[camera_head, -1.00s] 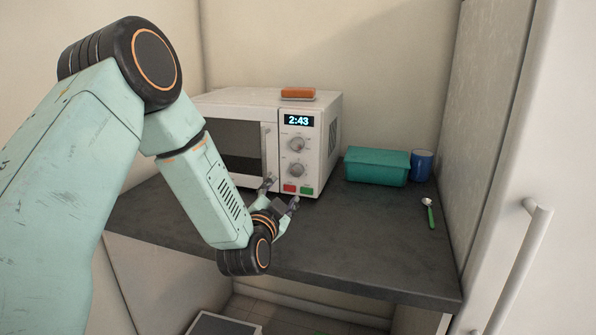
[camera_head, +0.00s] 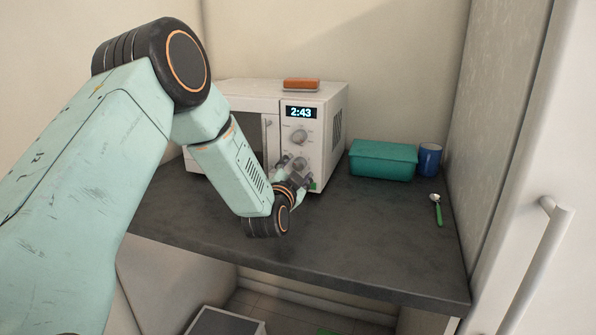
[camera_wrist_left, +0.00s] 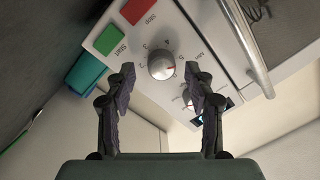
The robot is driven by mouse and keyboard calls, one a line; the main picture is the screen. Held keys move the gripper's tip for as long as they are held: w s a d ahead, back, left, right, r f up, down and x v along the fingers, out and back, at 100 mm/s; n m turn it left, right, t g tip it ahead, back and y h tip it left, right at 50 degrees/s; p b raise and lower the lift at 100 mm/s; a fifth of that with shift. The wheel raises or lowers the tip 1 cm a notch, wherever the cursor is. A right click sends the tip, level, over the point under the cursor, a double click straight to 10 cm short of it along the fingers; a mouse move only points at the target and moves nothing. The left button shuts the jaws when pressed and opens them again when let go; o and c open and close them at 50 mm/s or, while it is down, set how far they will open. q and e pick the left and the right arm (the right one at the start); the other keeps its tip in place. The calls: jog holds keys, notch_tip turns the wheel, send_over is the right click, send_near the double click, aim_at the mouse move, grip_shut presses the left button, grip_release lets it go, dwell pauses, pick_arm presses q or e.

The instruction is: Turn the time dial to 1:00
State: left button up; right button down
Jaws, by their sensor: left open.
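The white microwave (camera_head: 327,125) stands on the counter, its display (camera_head: 301,113) reading 2:43. In the left wrist view the lower grey dial (camera_wrist_left: 161,66), with digits and "Min" around it, lies between my left gripper's fingertips (camera_wrist_left: 159,75). Its red mark points to picture right. The fingers are open, with a gap to the dial on both sides; I cannot tell whether the tips reach its depth. In the head view my left gripper (camera_head: 296,170) is at the panel's lower half and partly covers this dial. The upper dial (camera_head: 299,137) is clear there. My right gripper is out of view.
The red Stop button (camera_wrist_left: 137,10) and green Start button (camera_wrist_left: 110,40) sit beside the dial. The door handle (camera_wrist_left: 247,45) stands out nearby. A teal box (camera_head: 382,161), blue mug (camera_head: 429,158) and green-handled spoon (camera_head: 437,209) are to the right. An orange block (camera_head: 301,84) lies on top.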

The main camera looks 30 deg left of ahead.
pick_arm(q)
jog(key=shift+a+r, duration=0.2)
jog(key=shift+a, duration=0.05)
jog(key=shift+w+d+f, duration=0.15)
jog(key=shift+w+d, duration=0.05)
jog(key=shift+w, duration=0.2)
jog(key=shift+c, duration=0.2)
jog(key=shift+s+a, duration=0.15)
jog(key=shift+s, duration=0.1)
jog(key=c, duration=0.4)
jog(key=shift+w, duration=0.1)
grip_shut()
